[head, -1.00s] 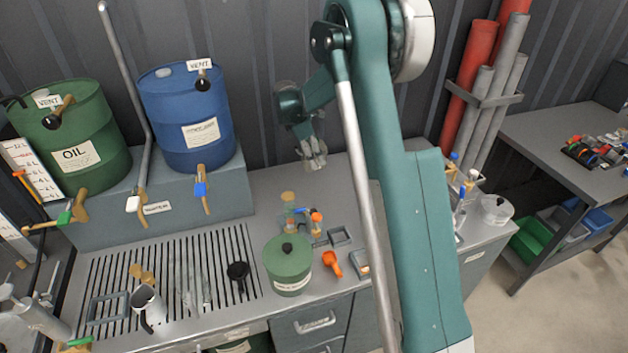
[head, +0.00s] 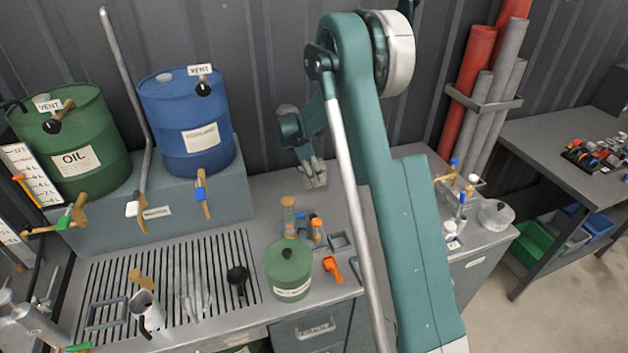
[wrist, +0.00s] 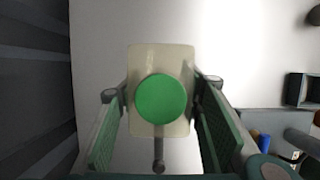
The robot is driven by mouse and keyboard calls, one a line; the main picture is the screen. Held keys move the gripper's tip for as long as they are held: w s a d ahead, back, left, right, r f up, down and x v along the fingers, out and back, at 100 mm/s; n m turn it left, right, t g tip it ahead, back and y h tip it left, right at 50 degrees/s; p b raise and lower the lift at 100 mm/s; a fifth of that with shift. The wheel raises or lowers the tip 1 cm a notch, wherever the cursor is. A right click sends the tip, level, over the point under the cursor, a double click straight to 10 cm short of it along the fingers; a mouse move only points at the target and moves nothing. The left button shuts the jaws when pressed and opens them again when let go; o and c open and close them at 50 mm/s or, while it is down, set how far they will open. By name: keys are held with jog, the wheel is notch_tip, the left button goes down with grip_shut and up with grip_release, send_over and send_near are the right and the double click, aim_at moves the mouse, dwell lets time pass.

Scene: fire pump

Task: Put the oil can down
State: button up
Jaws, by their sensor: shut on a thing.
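My gripper (wrist: 161,92) is shut on the oil can (wrist: 160,60), a cream rectangular body with a round green cap, seen from above in the wrist view. One finger presses on each side of the can. In the head view my gripper (head: 315,174) hangs over the back of the grey bench (head: 262,190), behind the small bottles; the can cannot be made out clearly there. I cannot tell whether its underside touches the bench.
A cork-topped bottle (head: 289,215) and an orange-capped bottle (head: 317,230) stand in front of my gripper. A green lidded pot (head: 288,272) and an orange scoop (head: 332,269) are nearer the front. Bench space left of my gripper is clear. The corrugated wall (head: 270,80) is close behind.

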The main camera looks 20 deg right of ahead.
jog(key=shift+f, duration=1.35)
jog(key=shift+f, duration=0.1)
jog(key=o, duration=1)
jog(key=v, duration=1.2)
